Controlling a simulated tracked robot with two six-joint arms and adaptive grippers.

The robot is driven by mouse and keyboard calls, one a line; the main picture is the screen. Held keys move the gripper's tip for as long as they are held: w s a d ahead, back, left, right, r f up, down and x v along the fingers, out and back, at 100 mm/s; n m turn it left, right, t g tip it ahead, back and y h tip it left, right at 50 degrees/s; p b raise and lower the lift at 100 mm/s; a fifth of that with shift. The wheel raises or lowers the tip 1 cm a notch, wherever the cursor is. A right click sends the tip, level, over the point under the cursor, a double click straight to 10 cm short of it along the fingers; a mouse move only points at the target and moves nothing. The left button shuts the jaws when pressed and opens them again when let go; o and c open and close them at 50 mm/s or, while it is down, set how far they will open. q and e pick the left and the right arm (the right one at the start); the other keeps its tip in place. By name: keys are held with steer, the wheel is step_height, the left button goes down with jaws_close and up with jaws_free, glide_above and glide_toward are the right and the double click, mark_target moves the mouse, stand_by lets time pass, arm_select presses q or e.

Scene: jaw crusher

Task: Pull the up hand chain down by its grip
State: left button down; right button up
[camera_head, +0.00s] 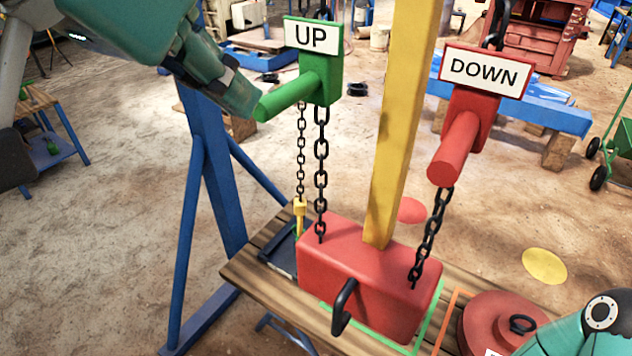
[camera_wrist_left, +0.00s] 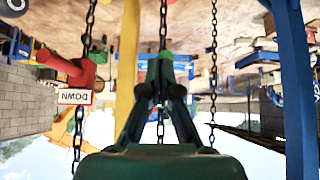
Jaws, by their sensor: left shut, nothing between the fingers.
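The up hand chain has a green block with a white UP sign (camera_head: 312,36) and a green cylindrical grip (camera_head: 288,98) pointing to the lower left. Dark links (camera_head: 321,160) hang below it. My left gripper (camera_head: 246,102) comes in from the upper left and is shut and empty. Its fingertips appear right by the grip's free end; I cannot tell whether they touch it. My right gripper is not in view.
The red DOWN grip (camera_head: 455,147) hangs to the right, past a yellow post (camera_head: 402,120). A red block (camera_head: 355,280) with a hook sits on a wooden bench (camera_head: 262,290) below. A blue frame (camera_head: 215,170) stands behind the UP grip on the left.

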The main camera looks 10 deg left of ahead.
arm_select(q)
steer(key=shift+s+r+p, duration=0.2)
steer(key=shift+r+p, duration=0.25)
steer(key=p+v, duration=0.4)
steer(key=v, duration=0.1)
steer(key=shift+s+a+r, duration=0.15)
steer(key=shift+s, duration=0.05)
stand_by(1.6)
